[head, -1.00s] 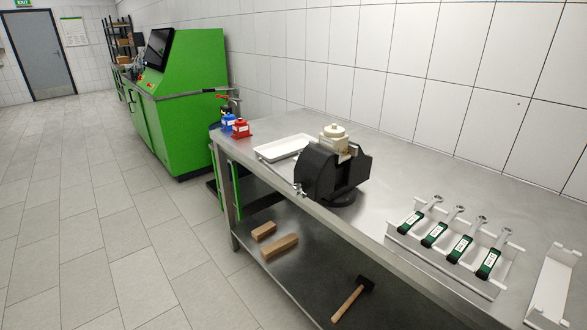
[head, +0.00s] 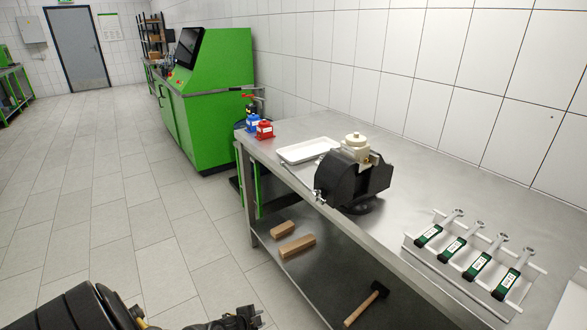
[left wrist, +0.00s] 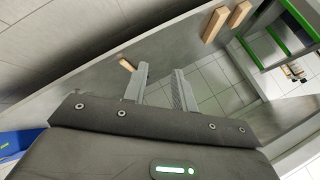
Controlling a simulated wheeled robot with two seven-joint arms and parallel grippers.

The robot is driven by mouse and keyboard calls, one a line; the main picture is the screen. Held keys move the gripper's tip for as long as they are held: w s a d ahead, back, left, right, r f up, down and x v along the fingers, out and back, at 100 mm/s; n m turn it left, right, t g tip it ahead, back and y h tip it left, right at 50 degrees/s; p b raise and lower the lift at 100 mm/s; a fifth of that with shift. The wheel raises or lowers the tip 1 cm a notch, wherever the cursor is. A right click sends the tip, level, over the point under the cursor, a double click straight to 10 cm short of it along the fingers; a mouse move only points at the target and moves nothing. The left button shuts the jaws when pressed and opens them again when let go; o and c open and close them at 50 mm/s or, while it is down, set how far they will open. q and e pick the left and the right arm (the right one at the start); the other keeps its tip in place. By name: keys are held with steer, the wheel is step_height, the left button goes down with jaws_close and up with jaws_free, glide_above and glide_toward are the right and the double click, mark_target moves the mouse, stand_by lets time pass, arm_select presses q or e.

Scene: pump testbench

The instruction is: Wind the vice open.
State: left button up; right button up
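The black vice (head: 352,186) stands near the front edge of the steel bench. Its metal handle (head: 318,195) is at the front left of the vice. A cream pump part (head: 356,148) sits in the top of the vice, between its jaws as far as I can see. My left gripper (head: 256,318) shows at the bottom of the head view, in front of the bench and well apart from the vice. In the left wrist view its two fingers (left wrist: 161,72) stand apart with nothing between them. My right gripper is in neither view.
The bench (head: 405,205) carries a white tray (head: 308,151), a blue bottle (head: 253,123), a red bottle (head: 265,130) and a rack of green-handled wrenches (head: 480,262). Wooden blocks (head: 297,246) and a hammer (head: 366,304) lie on the lower shelf. The floor at left is clear.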

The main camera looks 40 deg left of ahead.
arm_select(q)
steer(key=w+a+r+m+t+h+p, duration=0.1)
steer(key=w+a+r+m+t, duration=0.15)
steer(key=w+r, duration=0.6)
steer(key=w+a+r+m+t+p, duration=0.1)
steer(key=w+a+r+m, duration=0.2)
steer(key=r, duration=1)
steer(key=m+t+h+p, duration=0.2)
steer(key=m+h+p, duration=0.15)
steer(key=m, duration=0.45)
glide_toward(291, 173)
steer(key=shift+h, duration=0.45)
steer(key=p+x, duration=0.1)
steer(key=x, duration=0.2)
steer(key=p+x, duration=0.1)
steer(key=x, duration=0.2)
steer(key=p+x, duration=0.1)
steer(key=x, duration=0.2)
steer(key=shift+w+a+f, duration=0.15)
steer(key=shift+w+a, duration=0.1)
steer(key=shift+a, duration=0.05)
steer(key=shift+w+d+f, duration=0.2)
steer(key=shift+w+f, duration=0.05)
steer(key=shift+w, duration=0.25)
jaws_close()
